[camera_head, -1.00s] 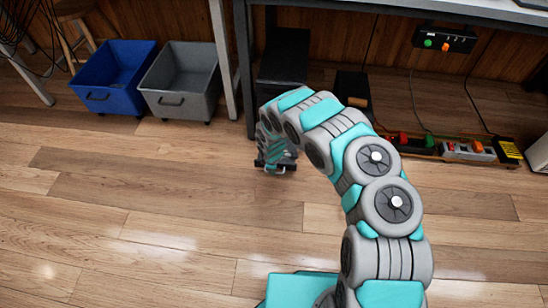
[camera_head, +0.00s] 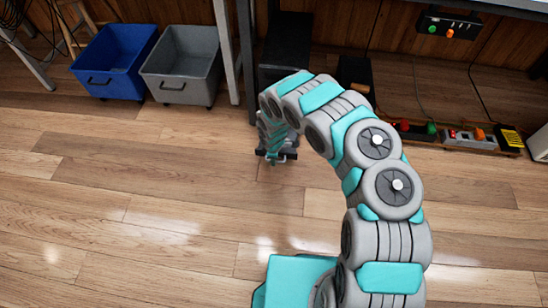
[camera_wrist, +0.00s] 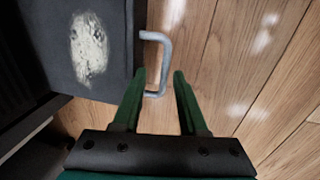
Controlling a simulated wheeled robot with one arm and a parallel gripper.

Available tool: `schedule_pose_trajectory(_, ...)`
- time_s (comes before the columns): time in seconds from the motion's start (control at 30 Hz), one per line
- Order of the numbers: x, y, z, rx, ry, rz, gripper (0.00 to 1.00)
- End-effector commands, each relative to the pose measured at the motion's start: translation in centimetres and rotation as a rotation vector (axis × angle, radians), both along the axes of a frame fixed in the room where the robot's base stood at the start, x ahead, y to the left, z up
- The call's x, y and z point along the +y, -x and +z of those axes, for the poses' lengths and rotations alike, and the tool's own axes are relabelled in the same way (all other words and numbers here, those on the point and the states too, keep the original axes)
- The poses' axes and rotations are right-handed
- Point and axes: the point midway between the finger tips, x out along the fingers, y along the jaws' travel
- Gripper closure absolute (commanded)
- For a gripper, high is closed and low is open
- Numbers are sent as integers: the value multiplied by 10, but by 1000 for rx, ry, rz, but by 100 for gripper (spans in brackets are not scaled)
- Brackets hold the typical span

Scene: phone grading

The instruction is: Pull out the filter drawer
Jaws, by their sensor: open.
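The filter drawer (camera_wrist: 55,50) is a dark grey box part at the upper left of the wrist view, with a whitish dusty patch (camera_wrist: 89,49) on its surface. It stands out from a darker black housing at the left edge. Its pale metal U-shaped handle (camera_wrist: 163,62) points right over the floor. My gripper (camera_wrist: 160,73) is open, its two green fingers apart. The lower part of the handle shows between the fingers; I cannot tell whether they touch. In the head view my gripper (camera_head: 276,157) is low in front of the black cabinet (camera_head: 286,42), and my arm hides the drawer.
A blue bin (camera_head: 115,60) and a grey bin (camera_head: 181,62) stand left of a table leg (camera_head: 226,50). Power strips with plugs (camera_head: 455,137) lie along the wall at right, with hanging cables. The wooden floor in front is clear.

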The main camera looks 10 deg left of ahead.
Motion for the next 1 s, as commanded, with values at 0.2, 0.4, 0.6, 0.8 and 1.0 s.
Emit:
schedule_pose_trajectory(0.2,0,2,17,0,1,1,58)
schedule_pose_trajectory(0.4,1,8,54,-1,1,1,58)
schedule_pose_trajectory(0.6,-1,12,68,1,3,-1,58)
schedule_pose_trajectory(0.8,0,13,76,0,0,1,58)
schedule_pose_trajectory(1.0,0,14,76,0,0,0,58)
